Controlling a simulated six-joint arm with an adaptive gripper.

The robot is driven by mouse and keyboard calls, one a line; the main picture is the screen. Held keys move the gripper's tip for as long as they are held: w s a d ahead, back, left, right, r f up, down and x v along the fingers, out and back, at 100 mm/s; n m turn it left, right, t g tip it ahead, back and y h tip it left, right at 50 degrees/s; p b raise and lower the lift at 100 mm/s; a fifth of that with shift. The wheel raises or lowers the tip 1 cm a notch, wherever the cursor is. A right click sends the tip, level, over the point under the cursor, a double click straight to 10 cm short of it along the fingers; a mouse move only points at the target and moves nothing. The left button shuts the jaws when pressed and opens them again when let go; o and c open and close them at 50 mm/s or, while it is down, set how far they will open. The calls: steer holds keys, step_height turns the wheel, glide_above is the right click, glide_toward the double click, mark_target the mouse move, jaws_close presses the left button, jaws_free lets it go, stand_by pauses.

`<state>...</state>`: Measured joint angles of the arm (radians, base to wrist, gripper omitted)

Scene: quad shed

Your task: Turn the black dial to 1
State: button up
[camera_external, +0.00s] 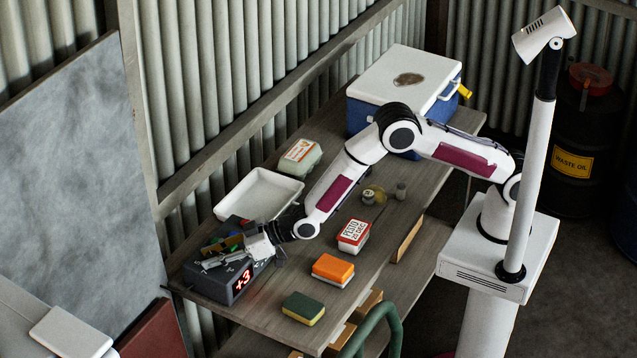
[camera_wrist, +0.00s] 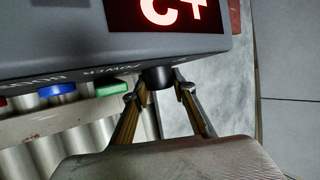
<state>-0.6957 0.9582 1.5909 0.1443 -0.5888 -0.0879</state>
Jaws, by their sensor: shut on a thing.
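A dark grey box (camera_external: 212,287) sits at the near left end of the bench. Its red lit display (camera_external: 243,280) reads +3. The display also shows upside down and partly cut off in the wrist view (camera_wrist: 172,10). The black dial (camera_wrist: 157,77) stands out from the box's face, between my fingertips in the wrist view. My gripper (camera_external: 212,262) reaches over the box top and is shut on the dial. The fingers hide the dial in the external view. I cannot read any mark on the dial.
Blue (camera_wrist: 58,90) and green (camera_wrist: 112,87) buttons are beside the dial. A white tray (camera_external: 232,207) stands behind the box. Sponges (camera_external: 333,270), an egg carton (camera_external: 300,156), a small red-and-white tub (camera_external: 354,235) and a cooler (camera_external: 405,75) occupy the bench.

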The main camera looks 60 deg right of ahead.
steer(key=shift+m+t+h, duration=0.55)
steer(key=shift+m+h, duration=0.7)
steer(key=shift+h, duration=0.1)
steer(key=shift+m+t+h, duration=0.55)
steer(key=shift+m+h, duration=0.7)
steer(key=shift+h, duration=0.1)
steer(key=shift+m+h, duration=2.6)
steer(key=shift+h, duration=0.5)
steer(key=o, duration=1.1)
steer(key=shift+r+v, duration=0.1)
steer(key=shift+v, duration=2.9)
steer(key=shift+r+v, duration=0.15)
steer(key=shift+v, duration=2.8)
